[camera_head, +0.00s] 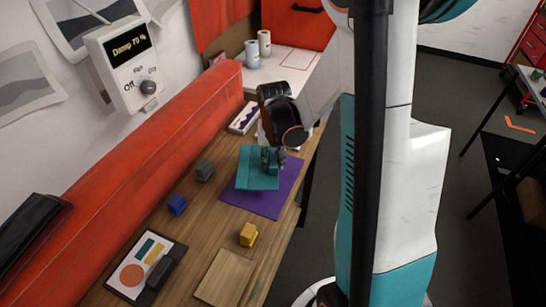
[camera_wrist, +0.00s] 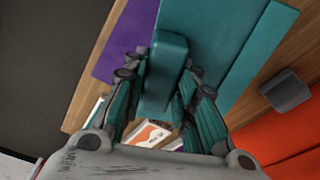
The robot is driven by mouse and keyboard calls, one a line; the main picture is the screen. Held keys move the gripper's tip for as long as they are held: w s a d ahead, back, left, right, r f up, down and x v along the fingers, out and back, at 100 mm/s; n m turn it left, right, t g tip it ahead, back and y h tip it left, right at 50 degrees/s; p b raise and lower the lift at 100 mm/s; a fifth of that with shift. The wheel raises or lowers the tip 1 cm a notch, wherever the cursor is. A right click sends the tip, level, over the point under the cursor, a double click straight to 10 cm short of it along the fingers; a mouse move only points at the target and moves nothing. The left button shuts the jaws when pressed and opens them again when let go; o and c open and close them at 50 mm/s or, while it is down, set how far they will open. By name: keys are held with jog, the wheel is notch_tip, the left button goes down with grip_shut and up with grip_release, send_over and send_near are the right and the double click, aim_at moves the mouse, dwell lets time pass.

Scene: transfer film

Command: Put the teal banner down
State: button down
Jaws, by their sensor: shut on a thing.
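The teal banner (camera_head: 256,179) is a flat sheet in the head view, over part of a purple sheet (camera_head: 264,205) on the wooden table (camera_head: 203,230). My gripper (camera_head: 272,160) is at the banner's right part. In the wrist view the teal banner (camera_wrist: 252,52) spreads behind and right of my fingers, with the purple sheet (camera_wrist: 125,42) at the left. My gripper (camera_wrist: 165,95) is shut on a raised teal block that seems to be the banner's grip. I cannot tell whether the banner touches the surface below.
A grey block (camera_head: 205,170), blue block (camera_head: 177,205) and yellow block (camera_head: 248,234) stand around the sheets. A pale wooden board (camera_head: 225,278) and a card with coloured shapes (camera_head: 141,264) lie nearer. A long red padded bar (camera_head: 130,185) borders the table's left side.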

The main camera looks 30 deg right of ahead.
jog(key=shift+f+b, duration=1.8)
jog(key=shift+f, duration=1.15)
jog(key=shift+f+b, duration=0.35)
jog(key=c, duration=1.2)
grip_release()
jog(key=shift+r, duration=0.1)
jog(key=r, duration=0.4)
jog(key=s+r, duration=0.1)
jog(key=r, duration=0.6)
jog(key=shift+s+a+r, duration=0.15)
jog(key=shift+a+r, duration=0.2)
jog(key=shift+a, duration=0.05)
jog(key=s+a+r+n+t, duration=0.5)
jog(key=s+a+r, duration=0.4)
jog(key=s+a, duration=0.3)
jog(key=shift+a+n+t+y, duration=0.4)
jog(key=shift+a+n, duration=0.5)
jog(key=shift+a, duration=0.05)
